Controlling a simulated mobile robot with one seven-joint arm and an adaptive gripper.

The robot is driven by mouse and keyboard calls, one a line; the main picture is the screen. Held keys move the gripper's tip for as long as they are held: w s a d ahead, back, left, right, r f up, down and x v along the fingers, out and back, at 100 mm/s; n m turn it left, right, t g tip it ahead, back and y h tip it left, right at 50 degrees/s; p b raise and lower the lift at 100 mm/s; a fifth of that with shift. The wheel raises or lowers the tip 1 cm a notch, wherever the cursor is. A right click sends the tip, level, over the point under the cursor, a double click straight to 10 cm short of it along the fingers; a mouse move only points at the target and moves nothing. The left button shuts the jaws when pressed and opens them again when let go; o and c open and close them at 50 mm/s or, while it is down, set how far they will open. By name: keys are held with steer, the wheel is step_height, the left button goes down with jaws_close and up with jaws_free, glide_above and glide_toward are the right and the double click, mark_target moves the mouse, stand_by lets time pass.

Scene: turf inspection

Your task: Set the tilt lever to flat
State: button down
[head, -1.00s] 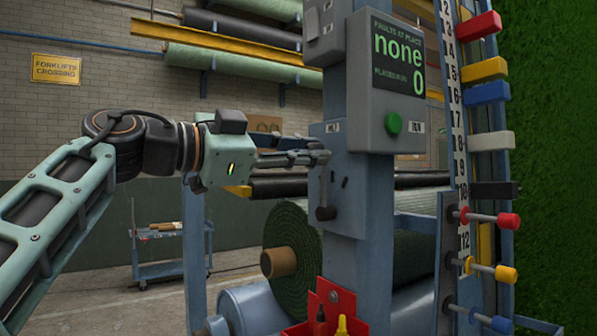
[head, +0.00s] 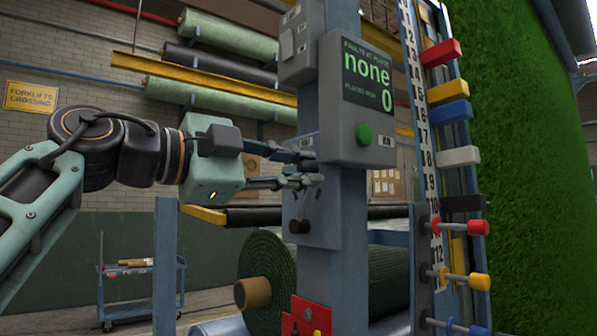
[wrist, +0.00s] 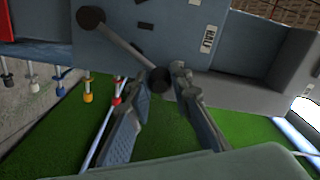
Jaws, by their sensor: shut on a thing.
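The tilt lever (head: 304,209) is a thin grey rod on a blue-grey plate (head: 320,232) fixed to the post. Its dark round lower end (head: 298,226) looks like the pivot, and the rod rises slightly to the right. In the wrist view the rod (wrist: 124,43) runs from that dark round end (wrist: 91,18) to a dark knob (wrist: 159,80). My gripper (wrist: 162,86) has one finger on each side of this knob and is shut on it. In the head view my gripper (head: 313,169) reaches the plate from the left.
A grey display box (head: 362,95) with a green button (head: 363,135) juts out just above and right of my gripper. Coloured blocks (head: 449,92) and knobbed rods (head: 470,280) stand at the right. A turf roll (head: 290,270) lies below. Open floor shows at the lower left.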

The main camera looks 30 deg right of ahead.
steer(key=shift+f, duration=0.1)
steer(key=c, duration=1.7)
jaws_free()
steer(key=shift+c, duration=0.2)
steer(key=s+a, duration=0.2)
steer(key=a, duration=0.9)
steer(key=shift+s+a, duration=0.2)
steer(key=shift+a, duration=0.2)
